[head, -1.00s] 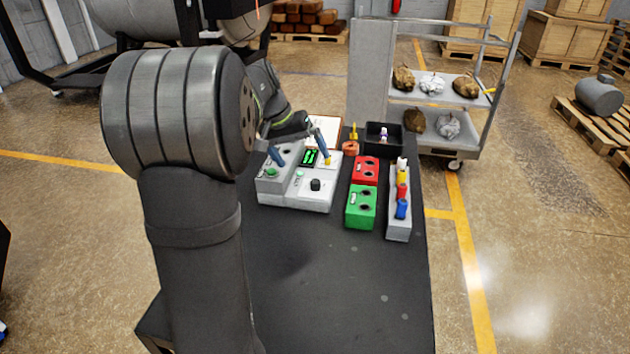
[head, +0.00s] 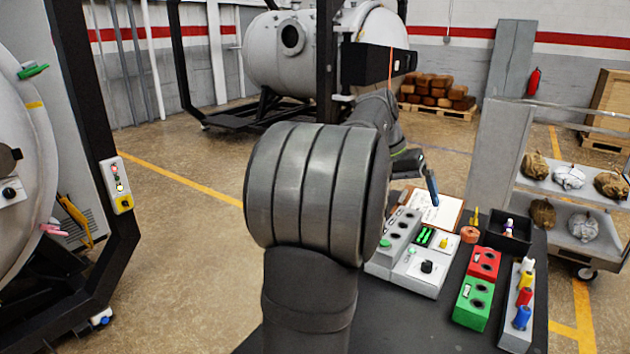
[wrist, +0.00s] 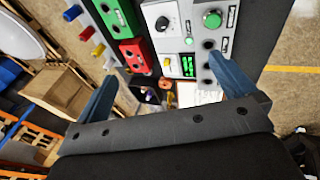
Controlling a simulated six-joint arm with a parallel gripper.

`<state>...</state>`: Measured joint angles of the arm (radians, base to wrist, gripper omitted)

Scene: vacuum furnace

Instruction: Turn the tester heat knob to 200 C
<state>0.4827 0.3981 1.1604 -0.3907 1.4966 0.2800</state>
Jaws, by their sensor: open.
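The tester (head: 415,283) is a light grey box on the dark bench, with a black knob (head: 427,267), a green button and a small green display (head: 424,236). In the wrist view, the black knob (wrist: 162,24) sits near the top, left of the large green button (wrist: 212,19); its scale is too small to read. My gripper (wrist: 165,90) is open and empty, its two blue fingers apart below the knob in that view. In the head view, one blue finger (head: 432,187) shows above the clipboard, apart from the knob; my arm hides the rest.
Red (head: 485,263) and green (head: 473,303) socket boxes stand right of the tester, then a grey rack (head: 517,336) of coloured plugs. Behind are a clipboard (head: 447,206), an orange roll (head: 470,234) and a black tray (head: 513,244). A shelf cart (head: 572,192) stands at right.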

